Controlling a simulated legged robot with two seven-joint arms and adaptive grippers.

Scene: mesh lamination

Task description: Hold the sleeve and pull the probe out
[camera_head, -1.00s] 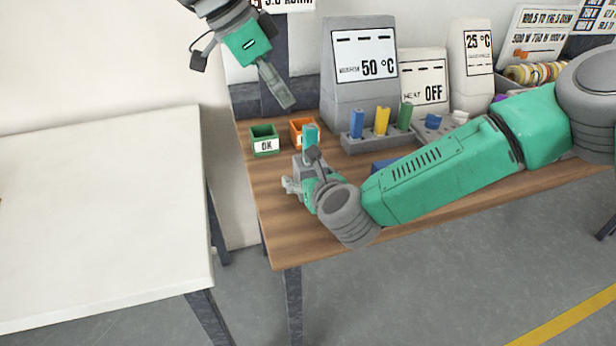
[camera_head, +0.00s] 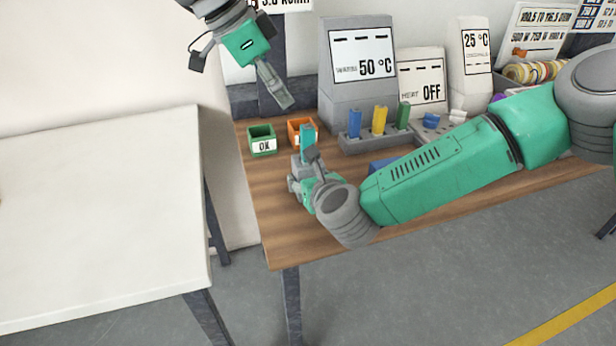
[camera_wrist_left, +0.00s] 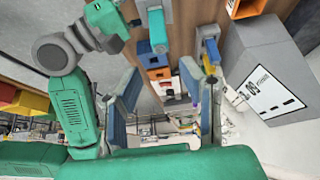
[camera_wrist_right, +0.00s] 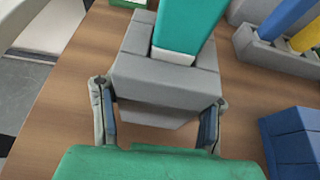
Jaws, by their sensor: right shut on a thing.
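A grey block-like sleeve (camera_head: 299,168) stands near the left end of the wooden table. A teal probe (camera_head: 307,141) sticks up out of its top. In the right wrist view the sleeve (camera_wrist_right: 165,75) sits between my fingers, and the probe (camera_wrist_right: 190,25) rises from it. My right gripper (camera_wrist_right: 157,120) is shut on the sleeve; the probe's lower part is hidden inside. My left gripper (camera_head: 277,87) hangs above and behind the sleeve, apart from the probe. In the left wrist view its fingers (camera_wrist_left: 168,100) are spread and empty.
A green bin (camera_head: 262,146) marked OK and an orange bin (camera_head: 296,128) stand behind the sleeve. A grey rack (camera_head: 378,142) holds blue, yellow and green pieces, before a tall 50 °C unit (camera_head: 360,98). The table (camera_head: 275,215) is clear to the left. A white table (camera_head: 100,220) stands apart.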

